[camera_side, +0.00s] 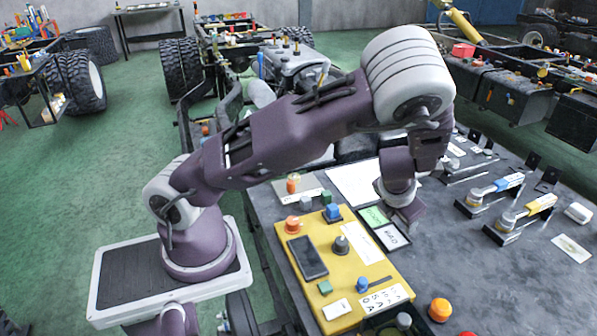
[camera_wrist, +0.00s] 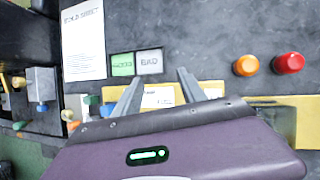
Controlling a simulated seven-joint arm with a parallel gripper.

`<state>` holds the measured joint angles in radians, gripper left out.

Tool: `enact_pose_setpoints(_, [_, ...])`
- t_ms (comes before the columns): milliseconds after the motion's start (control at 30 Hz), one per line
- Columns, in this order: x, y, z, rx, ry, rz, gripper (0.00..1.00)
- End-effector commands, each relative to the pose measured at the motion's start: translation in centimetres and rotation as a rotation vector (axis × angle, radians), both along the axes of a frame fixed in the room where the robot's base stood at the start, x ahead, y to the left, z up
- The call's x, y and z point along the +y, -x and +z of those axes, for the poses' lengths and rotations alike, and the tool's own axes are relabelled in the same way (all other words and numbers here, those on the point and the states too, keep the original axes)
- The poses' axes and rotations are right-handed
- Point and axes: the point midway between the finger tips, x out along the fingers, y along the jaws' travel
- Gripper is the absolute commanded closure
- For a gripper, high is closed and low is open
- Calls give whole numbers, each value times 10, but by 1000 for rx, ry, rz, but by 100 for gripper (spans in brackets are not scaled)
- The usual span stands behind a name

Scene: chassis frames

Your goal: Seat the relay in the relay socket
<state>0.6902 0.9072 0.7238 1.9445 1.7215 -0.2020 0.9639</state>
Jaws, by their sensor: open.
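The board carries a blue block on a dark base (camera_side: 333,212), a grey-topped dark knob (camera_side: 341,244), a black rectangular plate (camera_side: 308,257), a green block (camera_side: 325,287) and a small blue block (camera_side: 362,284). A grey block (camera_side: 305,203) stands at the board's far edge. I cannot tell which piece is the relay or which is its socket.
An orange button (camera_side: 439,309) stands near the table's front; in the wrist view an orange (camera_wrist: 246,66) and a red button (camera_wrist: 288,63) stand to the right. A white sheet (camera_wrist: 83,42) lies flat. Lever clamps (camera_side: 526,212) stand at the right. Grey table between is mostly clear.

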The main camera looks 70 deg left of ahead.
Motion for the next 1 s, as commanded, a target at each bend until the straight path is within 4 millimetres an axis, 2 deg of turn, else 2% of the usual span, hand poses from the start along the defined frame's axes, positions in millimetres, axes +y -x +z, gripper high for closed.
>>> enact_pose_setpoints(33, [5,-6,40,-153,158,252,52])
enact_pose_setpoints(67, [10,-5,64,-239,256,422,52])
enact_pose_setpoints(100, [18,1,95,-340,383,648,52])
enact_pose_setpoints(167, [31,22,138,-461,570,984,52])
enact_pose_setpoints(200, [38,42,163,-520,690,1204,52])
enact_pose_setpoints(233, [42,61,179,-553,777,1365,52])
enact_pose_setpoints(333, [38,133,221,-592,1045,1868,52])
enact_pose_setpoints(400, [22,184,237,-560,1194,2163,52])
enact_pose_setpoints(500, [-8,242,246,-473,1330,2471,52])
enact_pose_setpoints(600, [-31,276,246,-395,1394,2647,52])
enact_pose_setpoints(700, [-42,289,245,-354,1412,2720,52])
enact_pose_setpoints(1000, [-44,289,246,-346,1414,2727,52])
